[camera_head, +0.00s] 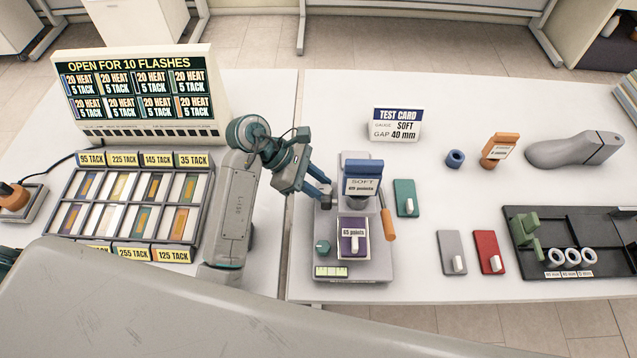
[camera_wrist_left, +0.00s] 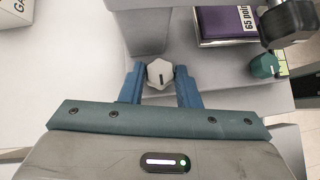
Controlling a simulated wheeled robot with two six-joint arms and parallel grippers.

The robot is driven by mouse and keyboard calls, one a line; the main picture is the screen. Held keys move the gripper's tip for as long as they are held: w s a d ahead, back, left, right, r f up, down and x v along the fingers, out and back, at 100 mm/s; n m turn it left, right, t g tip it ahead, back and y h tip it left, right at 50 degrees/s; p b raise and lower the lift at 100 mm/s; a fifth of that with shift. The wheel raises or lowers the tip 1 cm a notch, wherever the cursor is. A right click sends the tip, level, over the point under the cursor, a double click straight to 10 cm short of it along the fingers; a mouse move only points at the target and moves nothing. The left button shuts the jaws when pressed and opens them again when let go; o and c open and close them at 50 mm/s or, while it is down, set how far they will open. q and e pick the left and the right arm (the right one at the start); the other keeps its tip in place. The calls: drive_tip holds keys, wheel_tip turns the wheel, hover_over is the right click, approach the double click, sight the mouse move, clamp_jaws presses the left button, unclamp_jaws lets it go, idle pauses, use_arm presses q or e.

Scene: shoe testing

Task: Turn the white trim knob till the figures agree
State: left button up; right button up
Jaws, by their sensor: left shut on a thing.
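The white trim knob (camera_wrist_left: 160,74) is a small lobed knob with a dark mark, low on the side of a grey tester (camera_head: 375,262). My left gripper (camera_head: 325,193) reaches the tester's left side, with its blue fingers (camera_wrist_left: 161,84) shut on either side of the knob. In the head view the gripper hides the knob. A blue block on the tester carries a card (camera_head: 362,184) reading SOFT and what looks like 65 points. Below it a purple block (camera_head: 347,246) has a label reading 65 points. A pale green-yellow scale strip (camera_head: 331,271) is at the front. My right gripper is not in view.
A green knob (camera_head: 322,247) and an orange-handled lever (camera_head: 388,226) are on the tester. Green (camera_head: 405,198), grey (camera_head: 452,252) and red (camera_head: 487,252) blocks lie to the right. A test card (camera_head: 396,123) stands behind, reading SOFT, GAP 40 mm.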

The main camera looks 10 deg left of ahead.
use_arm(q)
drive_tip(key=shift+s+f+n+t+b, duration=0.1)
drive_tip(key=shift+s+n+t+b, duration=0.1)
drive_tip(key=shift+n+t+b, duration=1)
drive_tip(key=shift+s+d+n+t+y, duration=0.1)
drive_tip(key=shift+n+t+y, duration=0.35)
drive_tip(key=shift+n, duration=0.65)
drive_tip(key=shift+s+n+t+b, duration=0.1)
drive_tip(key=shift+n+t+b, duration=0.25)
drive_tip(key=shift+n+t, duration=0.25)
drive_tip(key=shift+y, duration=0.25)
drive_tip(key=shift+r, duration=0.2)
drive_tip(key=o, duration=1)
drive_tip(key=shift+c, duration=0.2)
